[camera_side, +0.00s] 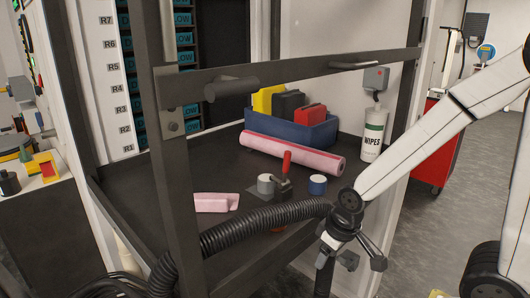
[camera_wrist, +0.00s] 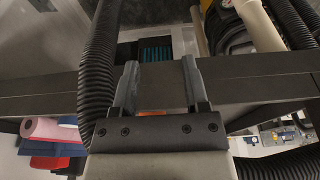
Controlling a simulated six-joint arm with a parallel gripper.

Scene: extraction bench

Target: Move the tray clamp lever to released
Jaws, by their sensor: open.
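In the side view, a lever with a red handle (camera_side: 287,162) stands nearly upright on a dark base on the black bench tray (camera_side: 150,190). I take it to be the tray clamp lever. My gripper (camera_wrist: 160,75) is open, with nothing held between its fingers in the wrist view. In the side view, the end of my arm is at the lower middle, right of the lever and apart from it in the picture; its depth is unclear. A small orange-red patch (camera_wrist: 150,113) shows between the finger bases; I cannot tell what it is.
A black corrugated hose (camera_side: 240,228) crosses in front of the lever. A dark metal frame bar (camera_side: 310,68) spans above. In the wrist view, hoses (camera_wrist: 98,80) flank the gripper.

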